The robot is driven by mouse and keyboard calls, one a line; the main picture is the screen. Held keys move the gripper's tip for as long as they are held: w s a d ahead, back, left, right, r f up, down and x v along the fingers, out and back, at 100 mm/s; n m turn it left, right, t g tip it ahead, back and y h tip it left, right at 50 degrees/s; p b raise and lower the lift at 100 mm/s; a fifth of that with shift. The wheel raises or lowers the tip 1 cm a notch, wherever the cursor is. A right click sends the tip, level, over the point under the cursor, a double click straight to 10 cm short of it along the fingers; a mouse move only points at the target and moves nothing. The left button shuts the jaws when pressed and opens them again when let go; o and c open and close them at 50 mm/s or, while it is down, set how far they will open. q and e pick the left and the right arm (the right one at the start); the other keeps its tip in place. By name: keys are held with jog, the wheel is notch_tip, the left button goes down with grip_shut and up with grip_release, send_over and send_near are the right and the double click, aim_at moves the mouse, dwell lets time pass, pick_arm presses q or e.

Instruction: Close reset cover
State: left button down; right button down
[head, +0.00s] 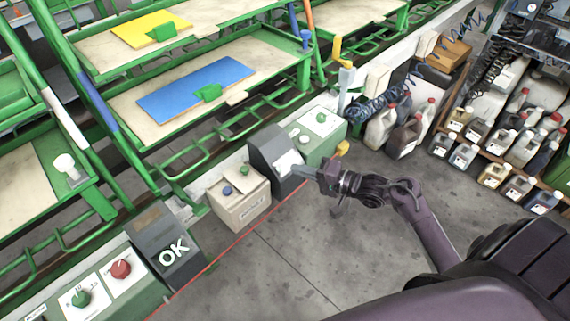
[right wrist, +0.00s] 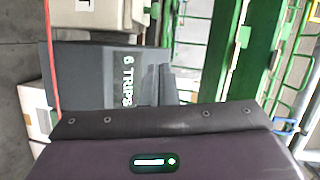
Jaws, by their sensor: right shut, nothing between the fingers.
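In the right wrist view, a dark grey panel (right wrist: 85,75) bears white lettering reading about "6 TRIPS", partly hidden by my fingers. My right gripper (head: 302,172) is shut and empty, with its fingertips right at the cover's lower right side. The fingers also show in the right wrist view (right wrist: 160,85), in front of the panel. I cannot tell whether they touch it. My left gripper is not in view.
A second dark grey box (head: 160,245) marked "OK" sits at the lower left, beside green and red knobs. A cardboard-coloured button box (head: 239,200) stands left of the cover. Green racks rise behind. Jugs (head: 402,128) stand at right. The floor in front is clear.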

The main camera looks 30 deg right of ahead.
aim_at(242, 174)
jog(key=x, duration=0.9)
jog(key=shift+p, duration=0.3)
jog(key=a, duration=0.2)
jog(key=a+p, duration=0.1)
jog(key=shift+w+a+f, duration=0.1)
jog(key=shift+a+f, duration=0.25)
jog(key=shift+f, duration=0.05)
jog(key=shift+a, duration=0.1)
